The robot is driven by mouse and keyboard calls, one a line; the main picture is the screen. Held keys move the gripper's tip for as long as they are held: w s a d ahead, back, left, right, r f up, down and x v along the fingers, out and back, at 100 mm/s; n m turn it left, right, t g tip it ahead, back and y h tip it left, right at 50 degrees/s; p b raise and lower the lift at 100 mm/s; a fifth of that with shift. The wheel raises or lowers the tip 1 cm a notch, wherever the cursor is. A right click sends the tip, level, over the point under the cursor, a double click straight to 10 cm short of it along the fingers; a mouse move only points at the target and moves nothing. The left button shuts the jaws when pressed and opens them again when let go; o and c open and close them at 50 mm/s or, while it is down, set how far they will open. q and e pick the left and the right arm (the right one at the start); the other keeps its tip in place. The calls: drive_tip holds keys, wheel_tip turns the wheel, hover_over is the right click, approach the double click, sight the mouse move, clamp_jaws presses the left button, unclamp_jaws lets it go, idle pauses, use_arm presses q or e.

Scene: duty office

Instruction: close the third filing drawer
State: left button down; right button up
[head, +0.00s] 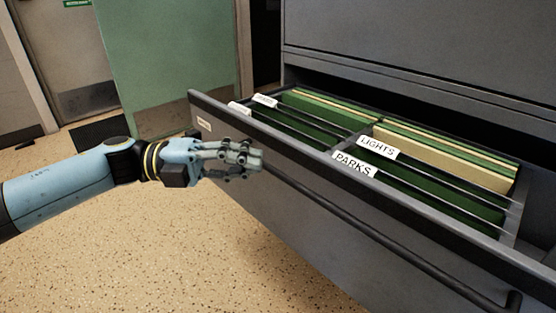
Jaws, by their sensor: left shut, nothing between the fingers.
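A dark grey filing drawer (330,200) is pulled out of its cabinet (410,40) on the right. It holds green and cream hanging folders with white tabs, two reading LIGHTS and PARKS. A dark bar handle (385,228) runs along its front. My left gripper (258,160) is shut and empty. It is in front of the drawer's face, near the handle's left end. I cannot tell whether the fingertips touch the drawer. The drawer's number in the cabinet cannot be told from this view. My right gripper is not in view.
A green panel (150,50) stands behind on the left, beside a grey door (62,50). A dark mat (95,133) lies on the floor. The speckled tan floor (180,265) in front of the drawer is clear.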

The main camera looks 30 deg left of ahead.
sight(306, 154)
use_arm(q)
drive_tip(key=shift+w+d+b, duration=0.35)
drive_tip(key=shift+w+d, duration=0.15)
drive_tip(key=shift+w, duration=0.25)
drive_tip(key=shift+w+d+b, duration=0.3)
drive_tip(key=shift+w+d, duration=0.2)
drive_tip(key=shift+w, duration=0.3)
drive_tip(key=shift+w+d+b, duration=0.35)
drive_tip(key=shift+w+d, duration=0.15)
drive_tip(key=shift+w, duration=0.25)
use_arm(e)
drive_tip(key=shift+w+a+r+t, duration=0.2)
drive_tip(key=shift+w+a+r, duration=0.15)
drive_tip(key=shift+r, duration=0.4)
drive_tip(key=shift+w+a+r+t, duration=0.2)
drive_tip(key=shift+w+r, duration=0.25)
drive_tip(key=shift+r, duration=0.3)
